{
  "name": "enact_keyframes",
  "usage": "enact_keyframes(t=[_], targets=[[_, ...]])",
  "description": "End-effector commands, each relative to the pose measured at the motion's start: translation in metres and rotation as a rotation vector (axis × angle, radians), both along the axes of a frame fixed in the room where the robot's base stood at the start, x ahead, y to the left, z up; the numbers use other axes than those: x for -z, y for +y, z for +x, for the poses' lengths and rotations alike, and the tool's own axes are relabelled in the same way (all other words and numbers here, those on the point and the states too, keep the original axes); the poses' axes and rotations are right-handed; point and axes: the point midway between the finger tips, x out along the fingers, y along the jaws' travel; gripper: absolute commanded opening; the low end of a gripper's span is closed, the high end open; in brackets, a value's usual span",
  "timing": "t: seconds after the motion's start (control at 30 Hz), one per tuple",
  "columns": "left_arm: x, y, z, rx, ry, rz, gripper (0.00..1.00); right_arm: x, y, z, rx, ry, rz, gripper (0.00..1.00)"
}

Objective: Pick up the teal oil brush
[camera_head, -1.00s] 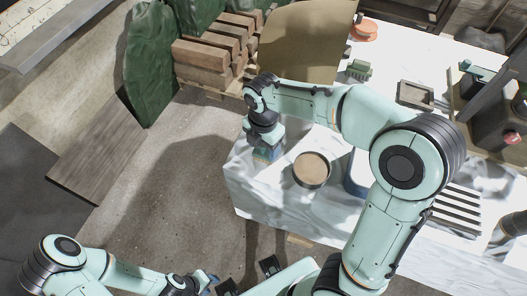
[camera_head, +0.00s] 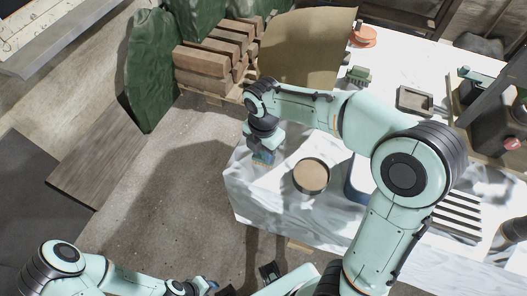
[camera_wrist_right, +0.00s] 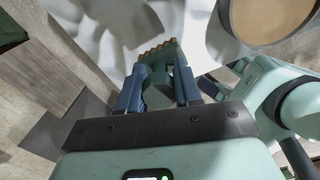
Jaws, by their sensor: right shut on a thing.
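The teal oil brush (camera_wrist_right: 160,54) shows in the right wrist view as a dark teal block with a row of brown-orange bristles at its far end. My right gripper (camera_wrist_right: 158,88) has its two blue fingers on either side of it and is shut on it. In the head view my right gripper (camera_head: 264,157) points down over the left corner of the white-covered table (camera_head: 250,190). The brush is mostly hidden there, and its height above the cloth is unclear. My left gripper (camera_head: 208,285) is at the bottom edge, and its fingers are not clear.
A round container with a tan top (camera_head: 311,175) stands just right of the right gripper. A green block (camera_head: 359,75), a grey tray (camera_head: 415,99) and an orange round item (camera_head: 363,37) sit farther back. Stacked timber (camera_head: 215,55) stands at the back left. Floor left of the table is open.

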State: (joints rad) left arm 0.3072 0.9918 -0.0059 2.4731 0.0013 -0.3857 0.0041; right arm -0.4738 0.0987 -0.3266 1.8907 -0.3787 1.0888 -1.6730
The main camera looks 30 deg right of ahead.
Motion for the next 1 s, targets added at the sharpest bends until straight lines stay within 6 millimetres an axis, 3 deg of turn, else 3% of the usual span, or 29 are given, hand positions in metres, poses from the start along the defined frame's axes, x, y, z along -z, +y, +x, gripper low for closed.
enact_keyframes(t=[0.7, 1.0], targets=[[-0.035, 0.000, 0.024, 0.000, -0.028, 0.000, 0.43, -0.152, 0.000, 0.001, 0.001, -0.006, 0.001, 0.03], [-0.044, 0.000, 0.032, 0.000, -0.037, 0.000, 0.43, -0.185, 0.000, 0.000, 0.000, -0.003, 0.001, 0.03]])
